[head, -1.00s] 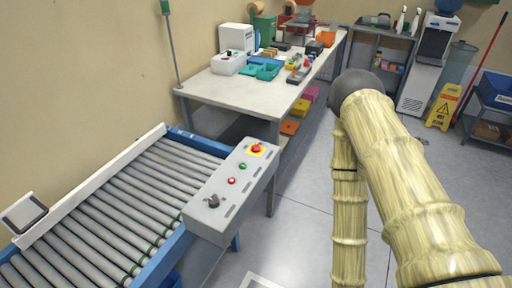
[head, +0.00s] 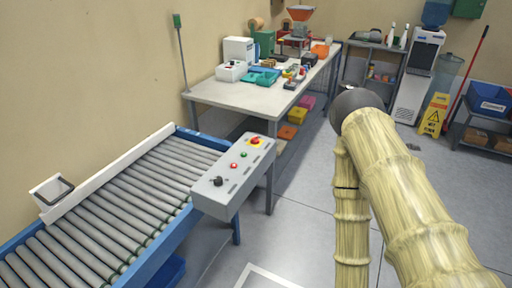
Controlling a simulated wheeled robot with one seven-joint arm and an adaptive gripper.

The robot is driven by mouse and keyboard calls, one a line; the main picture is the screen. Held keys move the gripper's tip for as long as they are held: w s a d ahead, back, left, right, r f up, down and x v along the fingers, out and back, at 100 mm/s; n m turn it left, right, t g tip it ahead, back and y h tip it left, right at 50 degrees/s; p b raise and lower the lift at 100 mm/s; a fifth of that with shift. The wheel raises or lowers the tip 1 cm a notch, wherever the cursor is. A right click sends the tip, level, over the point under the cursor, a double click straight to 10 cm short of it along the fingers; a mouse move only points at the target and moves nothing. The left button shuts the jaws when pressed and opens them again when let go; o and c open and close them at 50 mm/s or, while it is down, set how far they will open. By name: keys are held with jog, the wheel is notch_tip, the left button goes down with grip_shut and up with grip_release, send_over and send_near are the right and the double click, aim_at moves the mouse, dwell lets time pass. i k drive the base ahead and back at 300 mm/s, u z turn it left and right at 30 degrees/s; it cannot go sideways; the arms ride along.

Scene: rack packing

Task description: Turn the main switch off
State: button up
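A grey control box (head: 232,178) stands at the right side of the roller conveyor. On its top face is a black rotary switch (head: 218,181) at the near end. Beyond it are a red button (head: 233,165), a green button (head: 244,155) and a red mushroom button on a yellow plate (head: 255,141). The labels and the switch's exact setting are too small to read. My arm, with a bamboo-like surface, fills the right of the head view. My gripper is not in view.
The roller conveyor (head: 120,205) runs along the left wall. A worktable (head: 245,97) with bins and tools stands behind the control box. A yellow wet-floor sign (head: 433,115) and a water dispenser (head: 417,75) are at the back right. Grey floor is clear between.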

aim_at(255, 140)
jog(key=u, duration=0.6)
jog(key=i, duration=0.85)
jog(key=z, duration=0.25)
